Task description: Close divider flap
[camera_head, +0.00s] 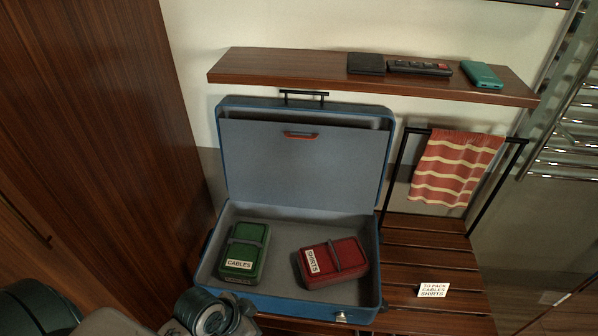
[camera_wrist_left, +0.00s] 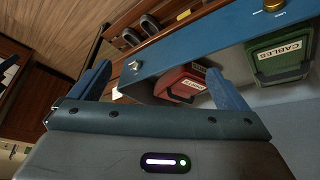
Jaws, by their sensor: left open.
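The open blue suitcase (camera_head: 222,160) stands with its lid raised. The divider flap (camera_head: 300,170) is a grey panel standing upright against the lid, with a reddish-brown pull tab (camera_head: 300,135) near its top edge. A dark gap shows between the flap's top and the lid's rim. A green CABLES pouch (camera_head: 245,250) and a red SHIRTS pouch (camera_head: 333,262) lie in the base. My left gripper (camera_wrist_left: 158,70) is open, its blue fingers apart at the suitcase's front edge in the wrist view, apparently empty. The flap is not clearly visible there. My right gripper is out of view.
A wooden shelf (camera_head: 300,72) above the lid holds a black wallet-like item (camera_head: 366,63), a remote (camera_head: 420,67) and a teal device (camera_head: 482,74). A striped towel (camera_head: 455,168) hangs on the rack's rail at the right. A small card (camera_head: 433,290) sits on the slats.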

